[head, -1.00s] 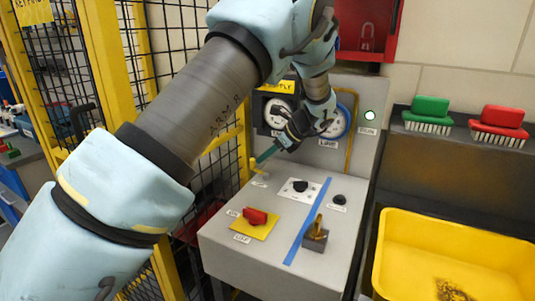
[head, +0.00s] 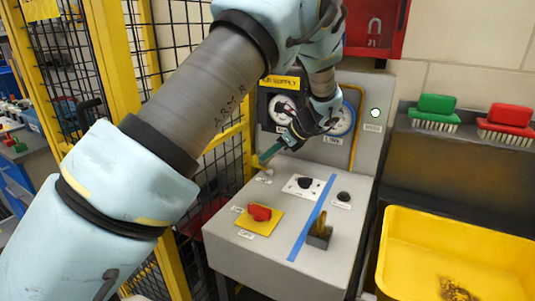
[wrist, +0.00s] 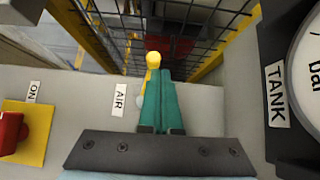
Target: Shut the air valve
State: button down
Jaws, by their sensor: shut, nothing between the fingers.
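The air valve's yellow handle with its round knob (wrist: 153,60) shows in the wrist view, beside the AIR label (wrist: 120,100). My gripper (wrist: 163,72) has its two green fingers together with nothing between them. The fingertips are right at the handle, on its right side in the wrist view; I cannot tell whether they touch. In the head view my gripper (head: 263,159) points down and left over the back left of the grey panel (head: 225,235). There the handle is mostly hidden by the fingers, and its angle is hard to judge.
Gauges (head: 340,118) rise behind. A mesh fence (head: 215,165) borders the left, a yellow bin (head: 458,245) the right.

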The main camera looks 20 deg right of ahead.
jog(key=b+v, duration=0.3)
jog(key=v, duration=0.8)
jog(key=shift+f, duration=0.1)
